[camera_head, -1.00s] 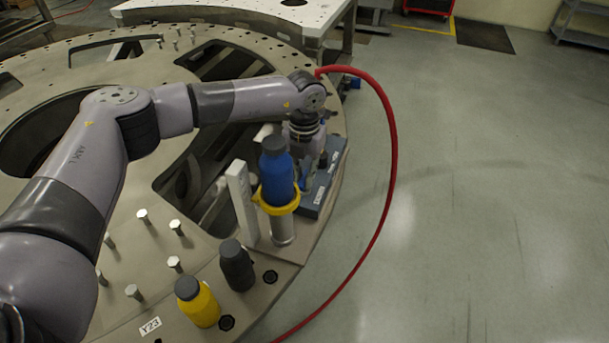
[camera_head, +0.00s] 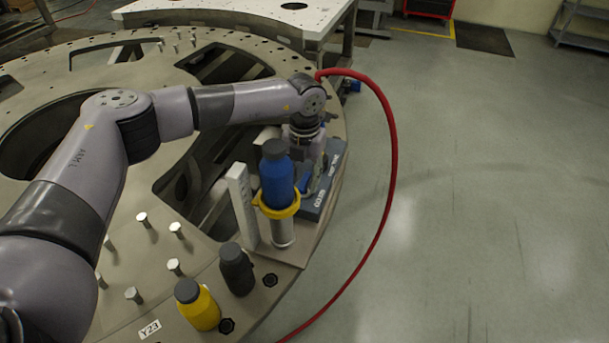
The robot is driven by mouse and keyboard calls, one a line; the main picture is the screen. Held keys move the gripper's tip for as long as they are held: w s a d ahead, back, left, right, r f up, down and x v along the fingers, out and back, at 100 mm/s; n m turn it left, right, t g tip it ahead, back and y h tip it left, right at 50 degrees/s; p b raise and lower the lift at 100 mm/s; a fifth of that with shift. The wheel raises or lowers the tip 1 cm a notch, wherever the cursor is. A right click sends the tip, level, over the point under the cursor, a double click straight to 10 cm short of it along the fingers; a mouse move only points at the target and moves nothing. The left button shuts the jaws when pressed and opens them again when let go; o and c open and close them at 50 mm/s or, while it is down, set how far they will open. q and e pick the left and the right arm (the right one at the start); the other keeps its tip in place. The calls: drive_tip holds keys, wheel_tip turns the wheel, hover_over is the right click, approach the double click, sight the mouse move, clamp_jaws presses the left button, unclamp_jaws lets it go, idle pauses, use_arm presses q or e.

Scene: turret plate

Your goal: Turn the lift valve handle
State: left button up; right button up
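My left gripper (camera_head: 309,170) points down at the right edge of the round turret plate (camera_head: 190,235). It is behind the blue bottle (camera_head: 276,180), which partly hides its fingers, so I cannot tell how far they are open. A small blue part (camera_head: 303,183) shows beside the fingertips, above a grey-blue block (camera_head: 313,203) with white lettering. It may be the lift valve handle, but its shape is mostly hidden. I cannot tell whether the fingers touch it. My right gripper is not in view.
The blue bottle stands upright in a yellow ring holder (camera_head: 279,208) beside a white upright plate (camera_head: 242,205). A yellow bottle (camera_head: 199,308) and a dark bottle (camera_head: 237,270) stand nearer.

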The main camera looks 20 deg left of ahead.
sight(305, 180)
use_arm(q)
drive_tip(key=shift+r, duration=0.15)
wheel_tip(305, 180, up, 12)
idle(0.3)
idle(0.4)
